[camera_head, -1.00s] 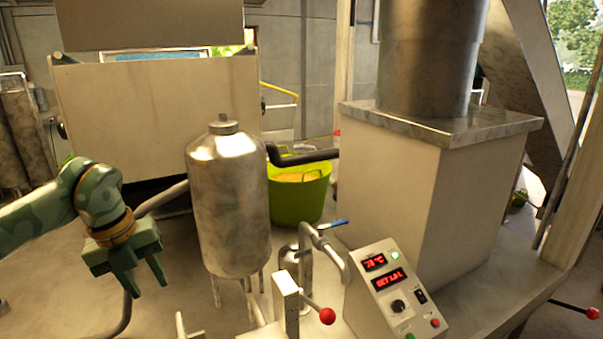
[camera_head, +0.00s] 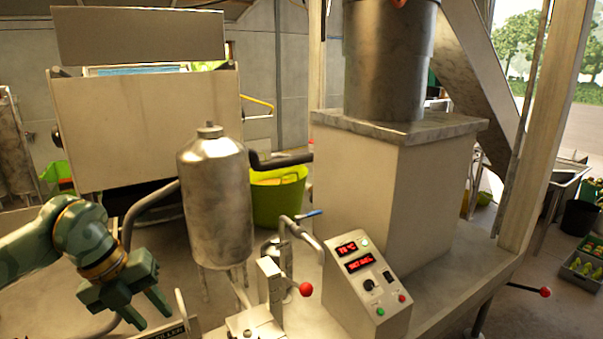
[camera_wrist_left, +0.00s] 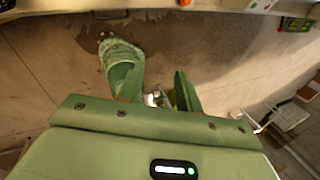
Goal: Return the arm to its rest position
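My left gripper (camera_head: 141,311) hangs at the lower left of the head view, in front of and to the left of the steel tank (camera_head: 217,200). Its two green fingers point down and stand apart with nothing between them. In the left wrist view the fingers (camera_wrist_left: 155,92) also stand apart, over the pale floor. My left arm (camera_head: 62,238) comes in from the left edge, bent down at the wrist. My right arm and gripper do not show in either view.
A control panel (camera_head: 364,283) with red displays stands right of a red-knobbed lever (camera_head: 305,289). A large pale box (camera_head: 385,190) carries a steel cylinder. A green tub (camera_head: 281,199) stands behind the tank. At right are a metal sink (camera_head: 571,172) and a dark crate (camera_head: 588,266).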

